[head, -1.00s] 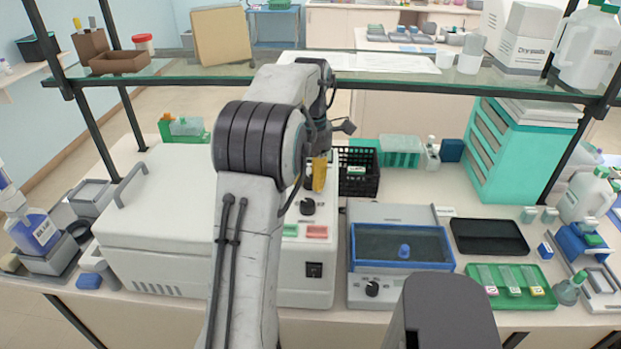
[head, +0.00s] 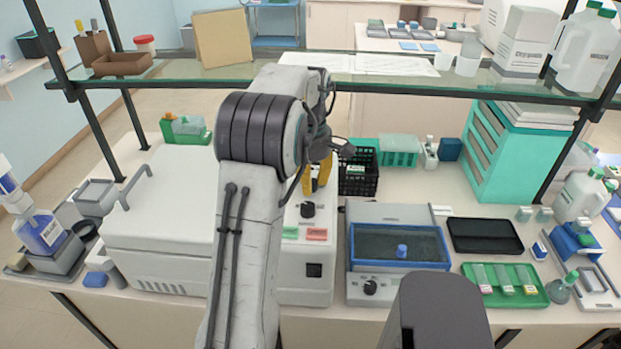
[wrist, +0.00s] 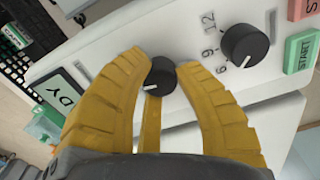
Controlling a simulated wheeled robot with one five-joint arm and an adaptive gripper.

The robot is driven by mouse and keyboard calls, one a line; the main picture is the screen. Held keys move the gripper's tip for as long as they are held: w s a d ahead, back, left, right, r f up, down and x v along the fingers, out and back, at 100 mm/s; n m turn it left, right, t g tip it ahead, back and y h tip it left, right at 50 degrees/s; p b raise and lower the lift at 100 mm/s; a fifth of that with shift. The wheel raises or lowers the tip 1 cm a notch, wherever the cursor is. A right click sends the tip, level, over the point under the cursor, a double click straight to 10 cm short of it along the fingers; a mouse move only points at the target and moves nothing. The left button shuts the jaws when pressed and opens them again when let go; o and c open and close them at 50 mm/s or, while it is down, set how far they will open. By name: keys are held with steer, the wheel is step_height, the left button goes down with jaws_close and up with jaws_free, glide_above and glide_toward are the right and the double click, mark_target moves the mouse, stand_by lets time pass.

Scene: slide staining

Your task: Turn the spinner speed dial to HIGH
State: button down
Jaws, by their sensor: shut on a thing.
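The spinner (head: 318,262) is a white machine with controls on its front panel. In the wrist view a small black dial (wrist: 161,77) sits between my yellow fingertips, with its white mark pointing to the lower left. My gripper (wrist: 160,72) is shut on this dial. Any marks around it are hidden by the fingers, so I cannot read its setting. A larger black dial (wrist: 245,45) with 6, 9 and 12 beside it stands to the right, clear of the fingers. In the head view my gripper (head: 318,176) is at the panel's upper part, partly behind my arm.
A green START button (wrist: 302,50) and a red button (wrist: 303,8) are beyond the larger dial. A display (wrist: 67,96) is left of my fingers. A black crate (head: 358,172) stands close to the right of my gripper, and a blue-rimmed bath (head: 400,266) is right of the spinner.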

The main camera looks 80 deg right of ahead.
steer(key=m+p, duration=0.1)
steer(key=m, duration=0.4)
steer(key=shift+a+f+m, duration=0.1)
steer(key=shift+f+m, duration=0.05)
steer(key=shift+m, duration=0.55)
steer(key=c, duration=0.9)
jaws_free()
steer(key=shift+o, duration=0.2)
steer(key=shift+r, duration=0.2)
step_height(320, 180, up, 12)
steer(key=shift+f, duration=0.15)
stand_by(0.3)
